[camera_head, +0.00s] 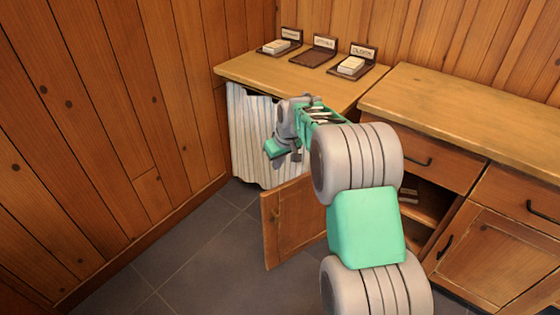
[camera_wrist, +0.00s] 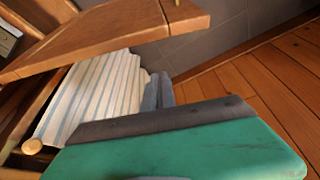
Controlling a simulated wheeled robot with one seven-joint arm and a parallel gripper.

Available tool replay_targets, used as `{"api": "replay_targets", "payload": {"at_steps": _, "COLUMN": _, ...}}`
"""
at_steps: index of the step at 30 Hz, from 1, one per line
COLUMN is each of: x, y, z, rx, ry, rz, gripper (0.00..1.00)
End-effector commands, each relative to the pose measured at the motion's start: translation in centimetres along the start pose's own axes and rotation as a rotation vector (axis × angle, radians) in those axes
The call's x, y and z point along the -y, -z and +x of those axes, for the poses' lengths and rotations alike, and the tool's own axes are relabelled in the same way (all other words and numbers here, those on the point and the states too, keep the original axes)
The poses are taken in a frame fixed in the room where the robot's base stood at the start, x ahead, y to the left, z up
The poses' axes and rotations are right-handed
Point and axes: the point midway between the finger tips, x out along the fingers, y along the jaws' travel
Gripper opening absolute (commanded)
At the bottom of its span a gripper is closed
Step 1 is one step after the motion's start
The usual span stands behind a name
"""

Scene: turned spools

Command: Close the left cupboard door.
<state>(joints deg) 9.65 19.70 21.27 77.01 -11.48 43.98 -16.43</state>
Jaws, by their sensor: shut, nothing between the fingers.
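The left cupboard door (camera_head: 285,225) stands swung open, a wooden panel reaching out over the floor in the head view. Part of it is hidden behind my arm. The cupboard opening (camera_head: 425,205) shows to the right of my arm, with a shelf and light items inside. My gripper (camera_head: 280,151) is shut and empty, above and behind the door in the picture, in front of the striped curtain (camera_head: 250,130). Its fingertips (camera_wrist: 158,92) show in the wrist view beside the curtain (camera_wrist: 95,95). No contact with the door is visible.
A wooden desk (camera_head: 240,68) above the curtain holds several dark labelled trays. A counter (camera_head: 450,105) with drawers and a closed right door (camera_head: 485,255) stands at right. A plank wall (camera_head: 100,120) bounds the left; grey tiled floor (camera_head: 200,250) is clear before it.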

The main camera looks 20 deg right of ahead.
Motion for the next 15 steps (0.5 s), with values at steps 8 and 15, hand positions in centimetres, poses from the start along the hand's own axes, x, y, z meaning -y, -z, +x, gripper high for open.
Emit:
{"api": "replay_targets", "payload": {"at_steps": 8, "x": -0.1, "y": -0.8, "z": 4.7, "rx": -0.003, "ry": -0.002, "rz": 0.001, "gripper": 0.0}}
{"api": "replay_targets", "payload": {"at_steps": 15, "x": 0.0, "y": -3.6, "z": 3.7, "rx": -0.001, "ry": -0.001, "rz": 0.001, "gripper": 0.0}}
